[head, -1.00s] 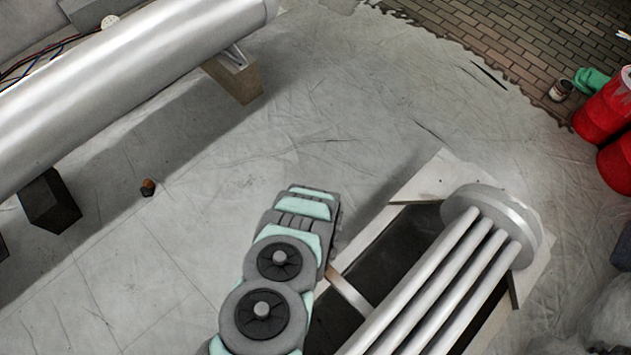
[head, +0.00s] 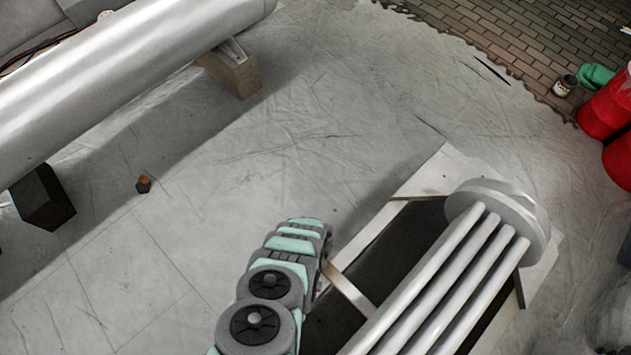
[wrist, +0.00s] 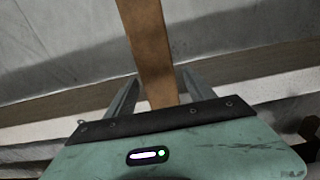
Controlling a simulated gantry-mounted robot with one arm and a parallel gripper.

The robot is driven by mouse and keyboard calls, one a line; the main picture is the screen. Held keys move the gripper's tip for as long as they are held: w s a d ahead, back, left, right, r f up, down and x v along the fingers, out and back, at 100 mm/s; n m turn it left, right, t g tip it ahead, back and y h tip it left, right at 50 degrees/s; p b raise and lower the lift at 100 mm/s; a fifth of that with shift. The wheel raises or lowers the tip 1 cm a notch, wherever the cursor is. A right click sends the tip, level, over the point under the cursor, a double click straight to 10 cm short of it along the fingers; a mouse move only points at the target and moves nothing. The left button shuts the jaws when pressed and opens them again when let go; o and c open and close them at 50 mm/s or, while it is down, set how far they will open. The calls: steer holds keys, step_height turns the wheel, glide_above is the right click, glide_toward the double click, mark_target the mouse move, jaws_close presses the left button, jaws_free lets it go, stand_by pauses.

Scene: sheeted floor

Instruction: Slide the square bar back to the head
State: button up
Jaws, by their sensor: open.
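A brown square bar (wrist: 148,45) runs down the middle of the wrist view, its near end between the two fingers of my gripper (wrist: 158,78). The fingers stand apart with a gap on either side of the bar. In the head view a narrow crosspiece (head: 352,291), brownish at its left end, spans the dark opening of the frame beside my arm; it looks like the same bar. The round head (head: 520,228) sits at the frame's far end with several pale tubes running from it. My gripper is hidden behind my arm in the head view.
The pale frame (head: 432,178) surrounds the dark opening under the tubes. A large metal cylinder (head: 120,70) rests on blocks (head: 232,76) at the upper left. Red drums (head: 606,110) stand at the right edge. The sheeted floor between cylinder and frame is mostly clear.

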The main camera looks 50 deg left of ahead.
steer(key=shift+f, duration=0.5)
jaws_close()
stand_by(0.5)
steer(key=shift+a, duration=0.1)
